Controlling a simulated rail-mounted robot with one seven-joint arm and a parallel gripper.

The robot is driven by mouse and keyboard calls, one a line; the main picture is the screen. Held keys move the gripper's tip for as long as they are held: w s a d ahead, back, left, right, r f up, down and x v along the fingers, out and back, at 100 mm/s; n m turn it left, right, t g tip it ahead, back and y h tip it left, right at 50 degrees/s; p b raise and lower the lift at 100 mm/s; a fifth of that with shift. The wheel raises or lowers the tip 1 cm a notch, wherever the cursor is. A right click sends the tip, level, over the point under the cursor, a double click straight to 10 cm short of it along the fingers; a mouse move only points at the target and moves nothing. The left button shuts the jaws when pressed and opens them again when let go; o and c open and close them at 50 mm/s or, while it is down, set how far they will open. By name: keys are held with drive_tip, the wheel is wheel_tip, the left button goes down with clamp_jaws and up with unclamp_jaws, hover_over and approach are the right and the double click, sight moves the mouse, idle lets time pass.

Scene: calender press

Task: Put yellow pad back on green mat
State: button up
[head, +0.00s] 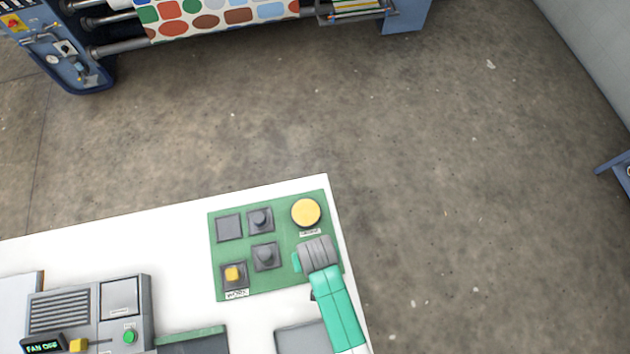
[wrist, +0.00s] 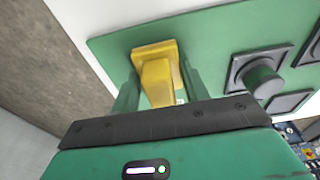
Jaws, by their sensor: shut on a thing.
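The yellow pad (wrist: 155,75) shows in the wrist view as a squarish plate with a raised grip. My gripper (wrist: 155,90) is shut on that grip, one green finger on each side. The pad is over the green mat (wrist: 115,45), near its edge; I cannot tell whether it touches. In the head view my gripper (head: 313,254) covers the right part of the mat (head: 285,286) and hides the pad. The mat lies on the white table.
A round yellow disc (head: 306,212) lies on the mat beyond my gripper. Dark square pads with knobs (head: 264,256) and a yellow-knobbed one (head: 233,274) stand to the left. A grey control box (head: 130,300) is farther left. The table's right edge is close.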

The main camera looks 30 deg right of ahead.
drive_tip(key=shift+f, duration=0.2)
drive_tip(key=o, duration=0.9)
drive_tip(key=shift+r, duration=0.1)
drive_tip(key=r, duration=0.4)
drive_tip(key=s+r+p, duration=0.1)
drive_tip(key=r, duration=0.3)
drive_tip(key=r+p, duration=0.1)
drive_tip(key=r, duration=0.3)
drive_tip(key=shift+s+a, duration=0.25)
drive_tip(key=shift+a, duration=0.05)
drive_tip(key=shift+w+r, duration=0.1)
